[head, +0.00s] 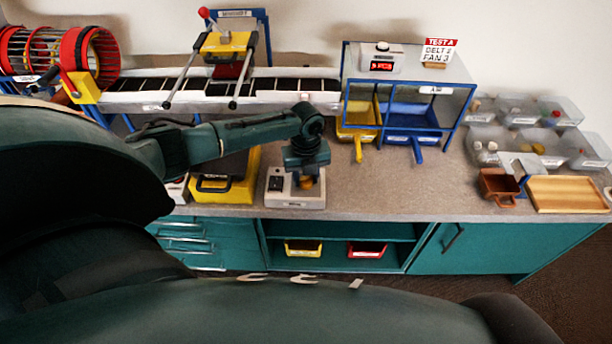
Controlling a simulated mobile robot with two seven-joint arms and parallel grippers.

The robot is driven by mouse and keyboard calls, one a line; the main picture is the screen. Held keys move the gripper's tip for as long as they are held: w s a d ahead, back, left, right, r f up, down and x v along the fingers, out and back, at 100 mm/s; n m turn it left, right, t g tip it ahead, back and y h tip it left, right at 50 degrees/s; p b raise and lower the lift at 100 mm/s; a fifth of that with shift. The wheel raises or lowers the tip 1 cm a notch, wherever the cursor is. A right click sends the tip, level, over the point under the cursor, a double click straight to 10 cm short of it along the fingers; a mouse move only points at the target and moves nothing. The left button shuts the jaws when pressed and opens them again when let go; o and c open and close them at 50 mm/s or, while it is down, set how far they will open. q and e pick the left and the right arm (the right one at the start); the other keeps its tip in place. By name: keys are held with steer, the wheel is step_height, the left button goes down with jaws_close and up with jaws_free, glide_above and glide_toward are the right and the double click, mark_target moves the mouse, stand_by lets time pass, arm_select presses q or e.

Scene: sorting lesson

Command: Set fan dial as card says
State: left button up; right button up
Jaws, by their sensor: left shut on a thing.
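A card (438,50) stands at the back right, on top of the blue-framed shelf. It has a red band reading TEST A, and below it a line that looks like BELT 2, then FAN 3. A light grey control box (294,200) sits near the counter's front edge, with a black switch on its left. My left gripper (306,177) points down over the box's right side and is shut on a small orange-brown dial (307,184). The gripper partly hides the dial, and its setting cannot be read. My right gripper is out of view.
A yellow box (243,188) stands left of the control box. A conveyor (130,97) runs behind it. A white unit (381,59) with a red display sits on the blue-framed shelf. Clear bins and a wooden tray (567,194) are at right. The counter right of the control box is clear.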

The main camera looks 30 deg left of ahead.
mark_target(306, 178)
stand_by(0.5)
arm_select(q)
steer(key=o, duration=1)
steer(key=shift+c, duration=0.2)
step_height(306, 178, up, 13)
steer(key=shift+r, duration=0.15)
